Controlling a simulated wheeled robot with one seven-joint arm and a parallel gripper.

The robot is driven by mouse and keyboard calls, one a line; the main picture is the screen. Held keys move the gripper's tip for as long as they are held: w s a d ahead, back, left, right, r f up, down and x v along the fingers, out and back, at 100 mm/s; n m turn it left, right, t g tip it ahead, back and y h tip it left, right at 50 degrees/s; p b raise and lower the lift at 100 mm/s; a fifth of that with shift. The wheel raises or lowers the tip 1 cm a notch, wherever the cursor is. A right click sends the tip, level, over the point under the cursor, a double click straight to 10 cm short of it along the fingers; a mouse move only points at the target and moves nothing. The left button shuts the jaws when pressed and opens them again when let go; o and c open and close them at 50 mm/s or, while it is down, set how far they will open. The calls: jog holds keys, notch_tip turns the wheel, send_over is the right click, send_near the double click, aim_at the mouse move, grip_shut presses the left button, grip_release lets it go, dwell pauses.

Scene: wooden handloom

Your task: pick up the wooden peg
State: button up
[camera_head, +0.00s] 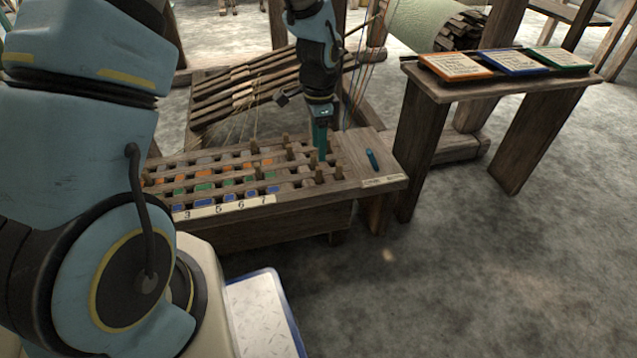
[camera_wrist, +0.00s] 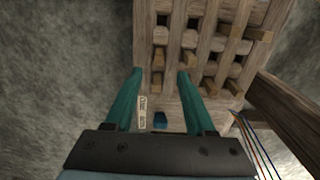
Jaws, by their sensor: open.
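Several wooden pegs stand in the slotted wooden board, among them one (camera_head: 338,169) near its right end. In the wrist view, a wooden peg (camera_wrist: 157,60) shows just beyond the gap between my fingertips, with others (camera_wrist: 235,88) to the right. I cannot tell which peg is the task's. My gripper (camera_head: 321,152) points down over the right part of the board (camera_head: 275,202), among the pegs. Its teal fingers (camera_wrist: 160,73) are apart with nothing held between them. Whether a finger touches a peg is unclear.
A small teal-blue piece (camera_head: 372,159) and a paper label (camera_head: 380,181) are on the board's plain right end. Coloured squares fill many slots, above a number strip (camera_head: 228,206). A side table (camera_head: 440,90) bears three framed cards. Loom beams and threads stand behind; floor is clear at right.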

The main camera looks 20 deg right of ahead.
aim_at(319, 168)
notch_tip(319, 168, down, 9)
jog(key=b, duration=0.4)
jog(key=shift+r, duration=0.1)
grip_shut()
dwell(0.4)
